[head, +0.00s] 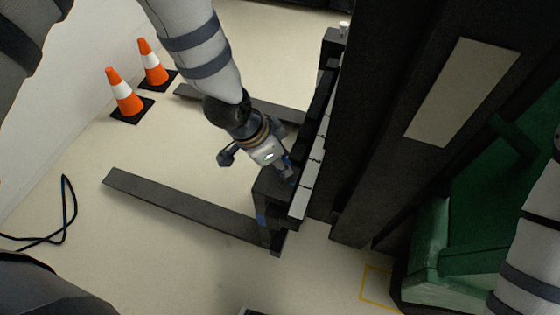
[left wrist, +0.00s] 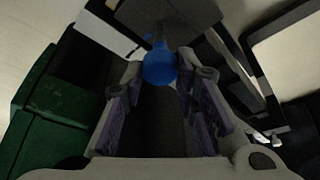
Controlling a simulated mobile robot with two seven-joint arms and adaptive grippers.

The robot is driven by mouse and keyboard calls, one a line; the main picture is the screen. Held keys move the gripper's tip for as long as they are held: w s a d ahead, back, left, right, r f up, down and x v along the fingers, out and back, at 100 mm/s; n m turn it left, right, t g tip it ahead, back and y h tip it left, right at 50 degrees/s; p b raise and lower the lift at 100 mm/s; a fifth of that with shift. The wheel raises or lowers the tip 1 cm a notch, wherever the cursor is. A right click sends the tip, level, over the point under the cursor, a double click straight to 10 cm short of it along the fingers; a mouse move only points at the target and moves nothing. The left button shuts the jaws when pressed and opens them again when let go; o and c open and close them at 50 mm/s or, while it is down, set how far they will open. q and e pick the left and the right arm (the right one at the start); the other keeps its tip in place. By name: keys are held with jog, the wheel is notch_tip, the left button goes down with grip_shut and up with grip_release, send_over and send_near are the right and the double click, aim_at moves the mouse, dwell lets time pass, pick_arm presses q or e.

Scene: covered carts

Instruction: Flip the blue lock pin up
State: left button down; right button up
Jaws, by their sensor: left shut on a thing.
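The blue lock pin (left wrist: 160,68) shows in the left wrist view as a round blue knob on a short stem, between the fingertips of my left gripper (left wrist: 160,90). In the head view my left gripper (head: 285,172) reaches down to the end of the dark cart frame (head: 275,190), and its fingers largely hide the pin. The left gripper is shut on the pin. How far the pin is turned cannot be told. My right arm shows at the lower right edge of the head view, but its gripper is out of view.
Dark fork-like legs (head: 185,207) extend left from the frame over the pale floor. Two orange cones (head: 124,97) stand by the wall. A tall dark cart panel (head: 370,120) rises right of the gripper, with a green bin (head: 430,240) beyond. A black cable (head: 68,215) lies at left.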

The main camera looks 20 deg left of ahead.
pick_arm(q)
jog(key=c, duration=1.3)
grip_release()
jog(key=v, duration=1.2)
